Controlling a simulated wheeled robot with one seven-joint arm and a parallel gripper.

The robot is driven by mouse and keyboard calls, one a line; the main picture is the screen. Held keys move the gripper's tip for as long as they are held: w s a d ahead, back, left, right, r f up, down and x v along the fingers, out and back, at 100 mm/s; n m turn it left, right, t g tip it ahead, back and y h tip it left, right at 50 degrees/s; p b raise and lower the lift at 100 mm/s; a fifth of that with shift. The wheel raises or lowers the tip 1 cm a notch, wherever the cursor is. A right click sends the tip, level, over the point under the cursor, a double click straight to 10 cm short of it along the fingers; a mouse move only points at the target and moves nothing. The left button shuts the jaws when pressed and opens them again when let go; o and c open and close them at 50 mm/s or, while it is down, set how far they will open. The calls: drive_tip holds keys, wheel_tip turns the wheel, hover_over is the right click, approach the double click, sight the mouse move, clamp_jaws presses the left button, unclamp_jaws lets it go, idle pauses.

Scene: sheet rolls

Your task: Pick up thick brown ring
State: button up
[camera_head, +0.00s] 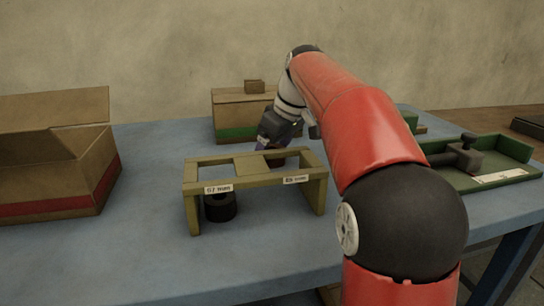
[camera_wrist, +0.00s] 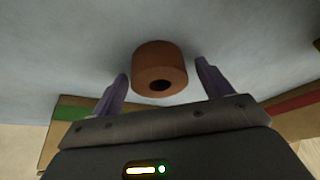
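The thick brown ring (camera_wrist: 158,54) stands on the blue table in the wrist view, with its dark hole facing the camera. It lies ahead of and between the two purple fingers of my gripper (camera_wrist: 162,72), with a gap on each side. The fingers are open and hold nothing. In the head view my gripper (camera_head: 268,143) points down behind the wooden stand. A small reddish-brown part of the ring (camera_head: 275,162) shows there through the stand's top; the rest is hidden.
The labelled wooden stand (camera_head: 191,212) has a black ring (camera_head: 220,207) under its left side. An open red-striped box (camera_head: 50,180) is at left, a green-striped box (camera_head: 232,115) behind. A green tray (camera_head: 512,150) with a grey tool (camera_head: 462,156) is at right. The front table is clear.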

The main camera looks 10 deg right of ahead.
drive_tip(key=c, duration=0.9)
drive_tip(key=shift+c, duration=0.2)
drive_tip(key=shift+r, duration=0.1)
